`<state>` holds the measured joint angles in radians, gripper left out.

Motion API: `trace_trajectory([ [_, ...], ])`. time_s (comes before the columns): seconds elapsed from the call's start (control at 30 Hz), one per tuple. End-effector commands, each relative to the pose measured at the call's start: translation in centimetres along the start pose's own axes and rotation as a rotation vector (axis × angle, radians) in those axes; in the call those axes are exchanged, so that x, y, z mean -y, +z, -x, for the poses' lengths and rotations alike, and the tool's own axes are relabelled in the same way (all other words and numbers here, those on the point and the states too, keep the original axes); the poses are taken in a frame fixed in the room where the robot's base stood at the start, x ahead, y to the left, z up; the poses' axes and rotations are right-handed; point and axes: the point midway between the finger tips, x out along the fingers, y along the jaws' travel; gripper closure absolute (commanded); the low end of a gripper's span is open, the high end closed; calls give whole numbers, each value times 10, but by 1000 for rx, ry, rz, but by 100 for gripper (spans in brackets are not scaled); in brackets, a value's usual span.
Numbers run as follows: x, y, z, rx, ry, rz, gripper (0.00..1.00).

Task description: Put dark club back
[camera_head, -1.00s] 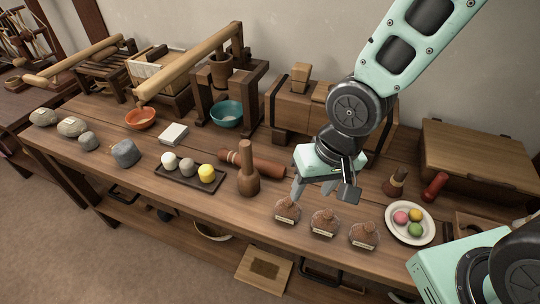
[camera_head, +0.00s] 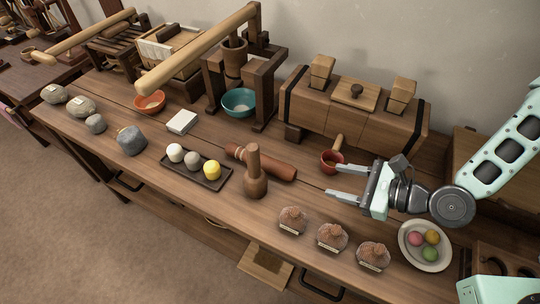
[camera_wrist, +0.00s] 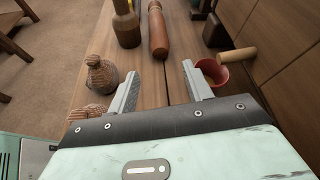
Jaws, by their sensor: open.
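A dark reddish-brown club (camera_head: 261,163) lies on the long table, behind an upright brown wooden club (camera_head: 255,178) with a bulbous base. I cannot tell for sure which is the dark club. In the wrist view the lying club (camera_wrist: 157,32) is ahead between my fingers, and the upright club (camera_wrist: 126,26) is to its left. My gripper (camera_head: 330,181) is open and empty, low over the table to the right of both clubs, fingers pointing left towards them. In the wrist view my gripper (camera_wrist: 160,73) has bare table between its fingers.
A red cup (camera_head: 327,164) with a wooden handle sticking out is close to my far finger. Several small brown lumps (camera_head: 331,236) with labels line the front edge. A dark tray (camera_head: 212,184) holds three balls. A plate (camera_head: 418,257) with coloured balls is at right. A wooden chest (camera_head: 350,120) stands behind.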

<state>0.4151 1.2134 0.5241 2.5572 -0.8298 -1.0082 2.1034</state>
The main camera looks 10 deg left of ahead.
Motion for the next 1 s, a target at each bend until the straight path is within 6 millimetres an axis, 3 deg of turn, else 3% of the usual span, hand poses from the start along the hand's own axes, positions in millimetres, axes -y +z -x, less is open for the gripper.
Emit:
trace_trajectory([
  [0.47, -2, -5, -52, 6, 0, -1, 50],
  [0.8, -1, 1, -111, 4, 1, -4, 50],
  [1.0, -1, 2, -123, 3, -1, -6, 50],
])
